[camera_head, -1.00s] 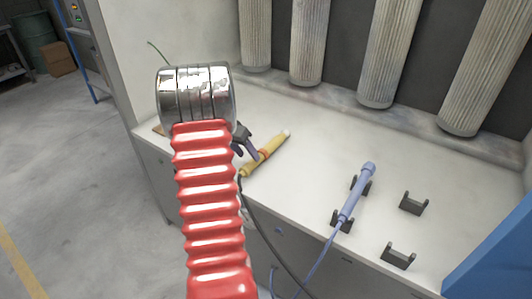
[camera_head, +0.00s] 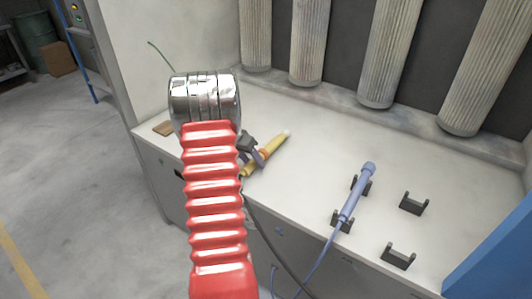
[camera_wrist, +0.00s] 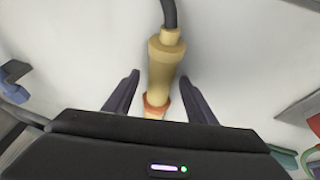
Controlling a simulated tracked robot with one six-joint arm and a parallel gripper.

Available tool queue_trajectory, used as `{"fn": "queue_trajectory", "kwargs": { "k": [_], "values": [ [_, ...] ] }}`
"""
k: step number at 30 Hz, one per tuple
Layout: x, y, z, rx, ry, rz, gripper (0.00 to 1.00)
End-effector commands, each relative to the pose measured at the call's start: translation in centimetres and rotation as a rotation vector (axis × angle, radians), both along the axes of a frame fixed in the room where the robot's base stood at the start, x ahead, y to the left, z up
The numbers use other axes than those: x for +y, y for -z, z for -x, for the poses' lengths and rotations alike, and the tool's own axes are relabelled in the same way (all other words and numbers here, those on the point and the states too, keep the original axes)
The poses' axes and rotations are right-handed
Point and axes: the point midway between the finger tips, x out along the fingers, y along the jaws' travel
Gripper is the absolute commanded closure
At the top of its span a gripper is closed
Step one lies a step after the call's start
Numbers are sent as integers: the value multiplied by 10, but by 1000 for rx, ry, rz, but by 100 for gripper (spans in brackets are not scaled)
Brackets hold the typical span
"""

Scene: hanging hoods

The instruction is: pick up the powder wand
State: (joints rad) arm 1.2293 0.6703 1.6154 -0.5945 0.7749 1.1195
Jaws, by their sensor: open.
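A yellow wand with an orange band and a pale tip lies on the white bench top in the head view (camera_head: 279,141). In the wrist view this yellow wand (camera_wrist: 165,67) runs between my two fingers, with a dark cable at its top end. My gripper (camera_wrist: 159,78) is open, one finger on each side of the wand; I cannot tell whether either touches it. In the head view my gripper (camera_head: 252,150) is partly hidden behind my red arm and overlaps the wand. A blue wand (camera_head: 357,194) rests in dark cradles to the right.
Two empty dark cradles (camera_head: 413,203) stand right of the blue wand. Pleated filter columns (camera_head: 383,60) hang at the back. A blue panel (camera_head: 497,250) bounds the right. A brown block (camera_head: 163,128) lies on the left of the bench. A dark cable hangs over the front edge.

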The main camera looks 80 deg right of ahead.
Motion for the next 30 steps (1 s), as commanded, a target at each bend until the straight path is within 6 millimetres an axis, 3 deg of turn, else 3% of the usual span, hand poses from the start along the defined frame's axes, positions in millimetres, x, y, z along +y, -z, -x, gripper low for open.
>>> {"fn": "queue_trajectory", "kwargs": {
  "k": [21,30],
  "values": [
    [0,0,0,0,0,0,97],
    [-1,-3,0,0,0,2,98]
  ]
}}
